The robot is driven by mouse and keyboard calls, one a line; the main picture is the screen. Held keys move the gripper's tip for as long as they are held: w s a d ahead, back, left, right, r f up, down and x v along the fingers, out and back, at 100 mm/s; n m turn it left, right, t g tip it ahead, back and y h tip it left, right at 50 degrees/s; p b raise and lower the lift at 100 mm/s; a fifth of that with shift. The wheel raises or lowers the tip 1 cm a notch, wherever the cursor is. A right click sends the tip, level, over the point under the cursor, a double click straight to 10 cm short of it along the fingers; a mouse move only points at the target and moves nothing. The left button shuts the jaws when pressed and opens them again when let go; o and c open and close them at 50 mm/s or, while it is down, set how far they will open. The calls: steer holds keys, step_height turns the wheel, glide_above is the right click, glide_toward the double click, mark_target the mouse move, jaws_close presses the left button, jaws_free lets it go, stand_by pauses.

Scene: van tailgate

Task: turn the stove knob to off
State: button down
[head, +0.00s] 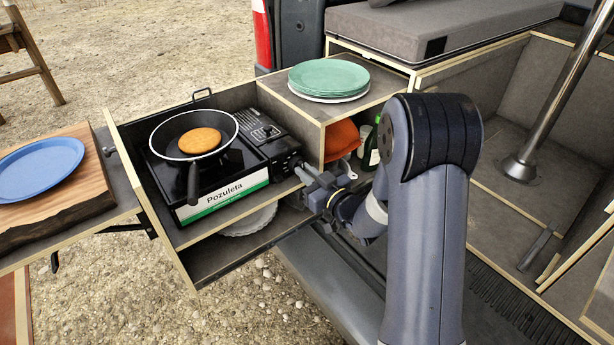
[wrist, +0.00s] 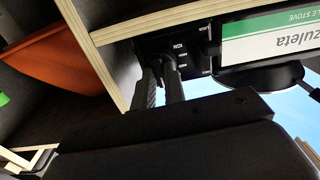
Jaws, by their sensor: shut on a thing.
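The black camping stove (head: 255,163) with a white and green "Pozuleta" label sits in the pulled-out drawer in the head view. Its control panel (wrist: 198,62) shows at the top of the wrist view. My gripper (head: 306,171) reaches the stove's right front corner from the right. In the wrist view its two fingers (wrist: 164,72) are shut on the stove knob (wrist: 167,59), beside the panel's small print. The fingers cover most of the knob, so I cannot read its setting. A black pan (head: 160,127) holding a round orange-brown pancake (head: 200,140) stands on the burner.
A wooden shelf (head: 300,112) with green plates (head: 329,77) stands right of the stove, close to my gripper. A lower shelf holds a pale plate (head: 245,221). A blue plate (head: 38,168) lies on a wooden board at left.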

steer(key=shift+m, duration=0.4)
steer(key=c, duration=1.5)
jaws_free()
steer(key=shift+o, duration=0.2)
steer(key=b+v, duration=0.1)
steer(key=v, duration=0.9)
steer(key=shift+s+d, duration=0.25)
steer(key=shift+s, duration=0.1)
steer(key=p+x, duration=0.1)
steer(key=x, duration=1)
